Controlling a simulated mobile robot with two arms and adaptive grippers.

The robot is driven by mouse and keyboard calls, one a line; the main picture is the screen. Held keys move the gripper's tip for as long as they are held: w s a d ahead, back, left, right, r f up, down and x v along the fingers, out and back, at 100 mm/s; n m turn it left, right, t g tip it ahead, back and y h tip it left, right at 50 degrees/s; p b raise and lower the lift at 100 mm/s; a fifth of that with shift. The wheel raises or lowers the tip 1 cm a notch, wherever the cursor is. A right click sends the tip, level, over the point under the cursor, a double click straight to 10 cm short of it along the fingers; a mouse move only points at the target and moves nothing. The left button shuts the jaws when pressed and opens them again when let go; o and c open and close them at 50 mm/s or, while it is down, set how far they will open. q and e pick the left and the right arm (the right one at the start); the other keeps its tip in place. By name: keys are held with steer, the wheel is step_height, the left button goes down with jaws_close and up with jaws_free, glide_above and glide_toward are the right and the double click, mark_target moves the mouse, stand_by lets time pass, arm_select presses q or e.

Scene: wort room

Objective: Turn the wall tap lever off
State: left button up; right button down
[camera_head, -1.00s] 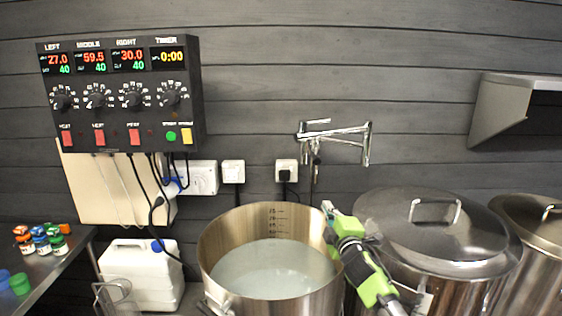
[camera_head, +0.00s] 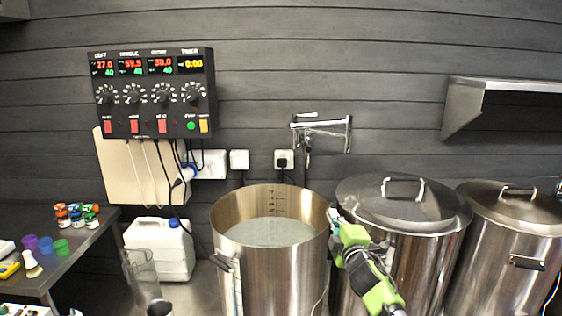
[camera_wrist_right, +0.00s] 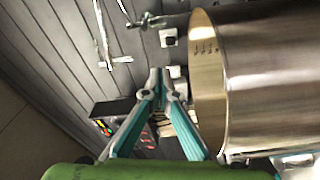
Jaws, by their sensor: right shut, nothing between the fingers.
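The chrome wall tap (camera_head: 322,132) is fixed to the dark plank wall above and behind the open steel kettle (camera_head: 268,268). In the head view its lever is too small to tell apart surely. The tap's pipes also show in the right wrist view (camera_wrist_right: 101,35), at the upper left. My right gripper (camera_head: 334,214) is at the kettle's right rim, below and in front of the tap and apart from it. In the wrist view its fingers (camera_wrist_right: 160,76) meet at the tips, with nothing held. My left gripper is out of view.
A lidded kettle (camera_head: 402,207) stands right of my gripper, with another (camera_head: 515,225) beyond. A control box (camera_head: 152,92) hangs at left above a white jug (camera_head: 160,249). A side table (camera_head: 88,236) holds small jars. A steel shelf (camera_head: 505,84) juts out at upper right.

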steer(key=s+d+f+m+g+h+b, duration=0.1)
steer(key=s+d+f+m+g, duration=0.15)
steer(key=s+f, duration=0.9)
steer(key=s+d+f+m+g+b, duration=0.1)
steer(key=s+f+m+g, duration=0.15)
steer(key=f, duration=1.85)
steer(key=s+d+f+m+g+h+b, duration=0.1)
steer(key=s+d+f+m+g, duration=0.15)
steer(key=s+f, duration=0.95)
steer(key=s+f+m+g+b, duration=0.2)
steer(key=s+f+m+g, duration=0.25)
steer(key=s+f, duration=1.8)
steer(key=s+d+f+m+g, duration=0.1)
steer(key=s+f, duration=0.3)
steer(key=s, duration=0.9)
steer(key=s+d+f+m+g+b, duration=0.1)
steer(key=s+f+g, duration=0.3)
steer(key=s, duration=1)
steer(key=shift+h, duration=0.3)
